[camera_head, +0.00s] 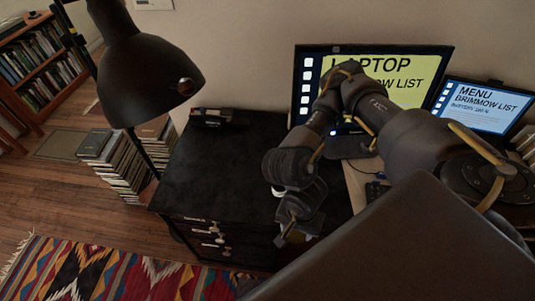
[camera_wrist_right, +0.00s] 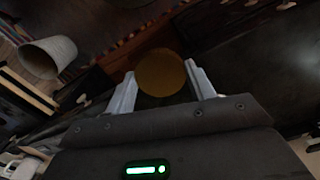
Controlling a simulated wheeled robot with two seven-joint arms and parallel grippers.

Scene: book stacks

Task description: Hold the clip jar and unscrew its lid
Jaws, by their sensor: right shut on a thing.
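My right gripper (camera_head: 292,236) comes down past the front of the dark desk, its fingers pointing down. In the right wrist view my right gripper (camera_wrist_right: 162,84) is shut on a round amber thing, which I take to be the clip jar (camera_wrist_right: 160,73), seen end-on between the pale fingers. I cannot tell whether this face is its lid or its base. The gripper mostly hides it in the head view. My left gripper is not in view.
The dark desk (camera_head: 225,165) has drawers and a small black box (camera_head: 212,117). A desk lamp (camera_head: 150,70) hangs over its left side. Two screens (camera_head: 430,65) (camera_head: 482,106) stand at the back. Book stacks (camera_head: 115,165) and a patterned rug (camera_head: 90,270) lie left. A pale bin (camera_wrist_right: 48,57) shows in the wrist view.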

